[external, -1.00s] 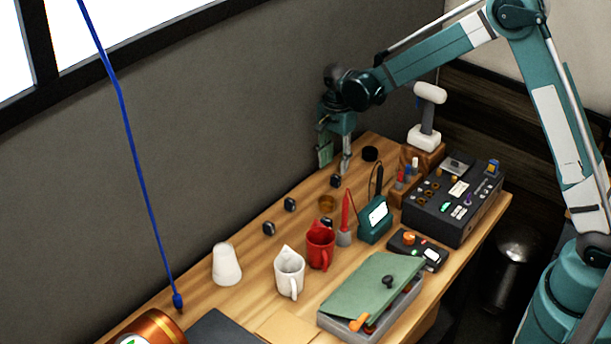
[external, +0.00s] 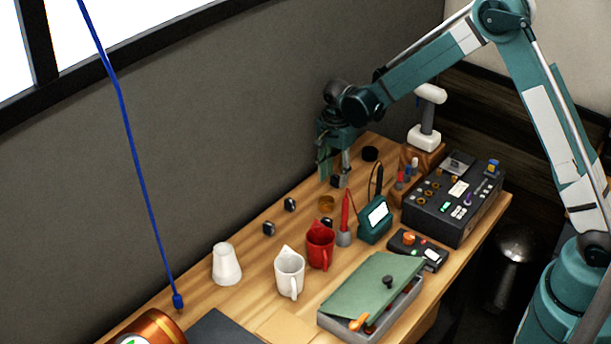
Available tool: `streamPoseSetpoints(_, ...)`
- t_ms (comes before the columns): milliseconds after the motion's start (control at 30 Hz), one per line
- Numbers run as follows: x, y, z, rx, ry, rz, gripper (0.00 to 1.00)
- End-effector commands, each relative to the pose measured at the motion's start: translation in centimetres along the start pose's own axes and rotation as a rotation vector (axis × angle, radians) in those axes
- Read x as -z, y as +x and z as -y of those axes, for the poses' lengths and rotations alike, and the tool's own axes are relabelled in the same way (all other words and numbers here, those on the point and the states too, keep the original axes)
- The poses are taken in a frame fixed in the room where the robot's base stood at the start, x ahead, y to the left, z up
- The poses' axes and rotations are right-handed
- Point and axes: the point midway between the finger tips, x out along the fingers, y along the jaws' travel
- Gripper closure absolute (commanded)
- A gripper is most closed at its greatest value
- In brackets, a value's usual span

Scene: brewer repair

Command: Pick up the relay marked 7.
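Several small black blocks that look like relays lie on the bench. One relay (external: 336,181) is at the far end, directly below or between my fingertips. Two more, a relay (external: 290,204) and another relay (external: 269,228), lie nearer, to the left. A further dark block (external: 327,222) is partly hidden behind the red jug. Their markings are too small to read, so I cannot tell which is 7. My gripper (external: 335,174) points down with its fingers apart. I cannot tell whether they touch the far relay.
A black control box (external: 452,205) is at right, a green-lidded case (external: 372,290) in front. The grey wall is close behind.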

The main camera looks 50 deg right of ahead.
Motion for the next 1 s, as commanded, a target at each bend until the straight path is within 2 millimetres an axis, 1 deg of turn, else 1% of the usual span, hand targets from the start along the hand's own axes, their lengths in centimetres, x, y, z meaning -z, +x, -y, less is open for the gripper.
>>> streamPoseSetpoints(367,0.0,-0.02,0.01,0.0,0.0,0.0,0.65)
streamPoseSetpoints(567,0.0,-0.02,0.01,0.0,0.0,0.0,0.91)
streamPoseSetpoints(600,0.0,-0.02,0.01,0.0,0.0,0.0,0.92)
streamPoseSetpoints(1000,0.0,-0.28,0.02,0.0,0.0,0.0,0.93)
